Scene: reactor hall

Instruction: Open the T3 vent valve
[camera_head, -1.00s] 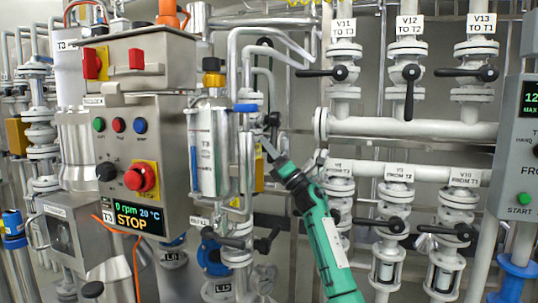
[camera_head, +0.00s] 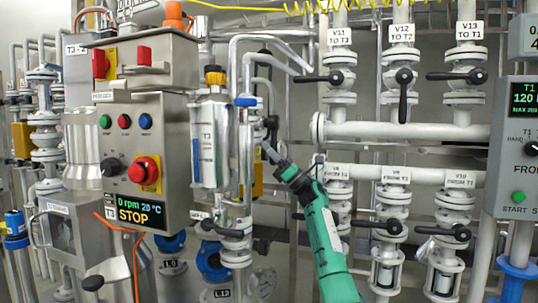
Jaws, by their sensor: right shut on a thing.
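The T3 vessel (camera_head: 208,145) is a metal cylinder with a T3 label and a yellow-and-black knob (camera_head: 214,76) on top. Just right of it, a pipe carries a flat blue handle (camera_head: 246,102). Right of that is a small valve with a dark handle (camera_head: 271,123); no label on it is readable. My right gripper (camera_head: 267,149), on a green arm from below, reaches this pipework and is shut on a small part there, seemingly the dark valve handle. Its fingertips are small and partly lost against the pipes. My left gripper is not in view.
A control box (camera_head: 135,150) with a red stop button stands at left, its display reading 0 rpm and STOP. White pipes with valves V11 (camera_head: 337,78), V12 (camera_head: 404,76) and V13 (camera_head: 470,75) fill the right. A grey T1 panel (camera_head: 522,145) stands at far right.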

